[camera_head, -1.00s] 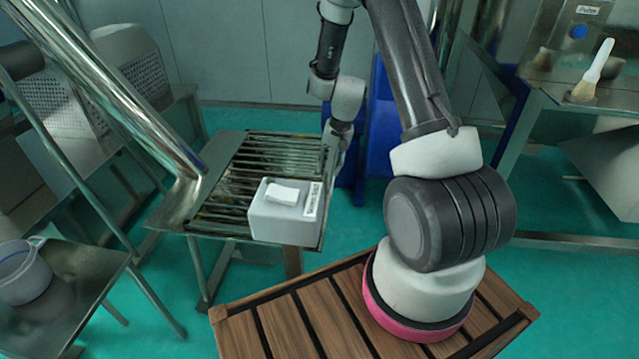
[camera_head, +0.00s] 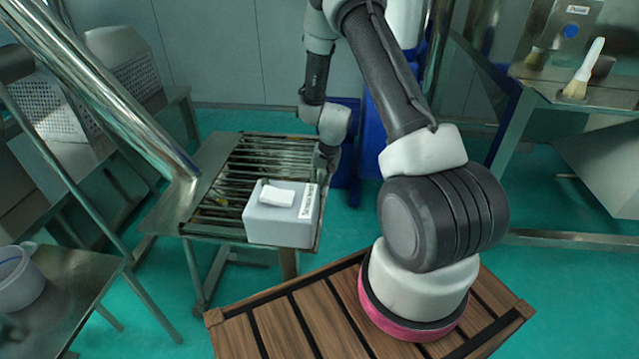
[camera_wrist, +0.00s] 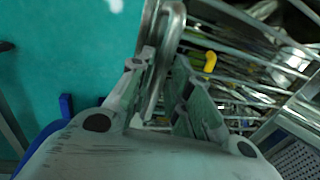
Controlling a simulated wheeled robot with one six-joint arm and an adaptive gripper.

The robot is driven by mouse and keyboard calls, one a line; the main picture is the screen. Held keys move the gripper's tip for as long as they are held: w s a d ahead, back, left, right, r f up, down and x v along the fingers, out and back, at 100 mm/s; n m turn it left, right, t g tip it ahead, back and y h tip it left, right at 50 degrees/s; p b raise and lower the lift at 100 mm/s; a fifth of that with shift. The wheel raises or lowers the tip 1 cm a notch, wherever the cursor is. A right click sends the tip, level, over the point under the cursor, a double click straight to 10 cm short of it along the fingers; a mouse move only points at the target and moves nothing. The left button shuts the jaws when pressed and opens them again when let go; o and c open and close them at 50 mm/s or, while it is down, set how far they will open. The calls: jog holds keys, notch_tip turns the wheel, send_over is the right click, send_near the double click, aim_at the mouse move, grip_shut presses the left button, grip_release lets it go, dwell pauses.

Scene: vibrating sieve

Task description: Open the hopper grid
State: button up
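The hopper grid (camera_head: 262,165) is a set of parallel metal bars across a metal hopper left of centre in the head view. It looks flat over the hopper. Its bars also show at the right of the wrist view (camera_wrist: 262,62). My gripper (camera_head: 326,163) is small and partly hidden at the grid's right edge in the head view. In the wrist view my gripper (camera_wrist: 165,68) has a finger on each side of a curved metal rail (camera_wrist: 166,38) at the edge. The fingers look apart, with the rail between them. Firm contact cannot be made out.
A grey box (camera_head: 272,222) with a white top piece stands at the grid's front right. A slatted wooden platform (camera_head: 290,325) is in front. A yellow item (camera_wrist: 210,62) shows among the bars. A brush (camera_head: 583,75) stands on the right-hand machine.

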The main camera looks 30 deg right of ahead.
grip_shut()
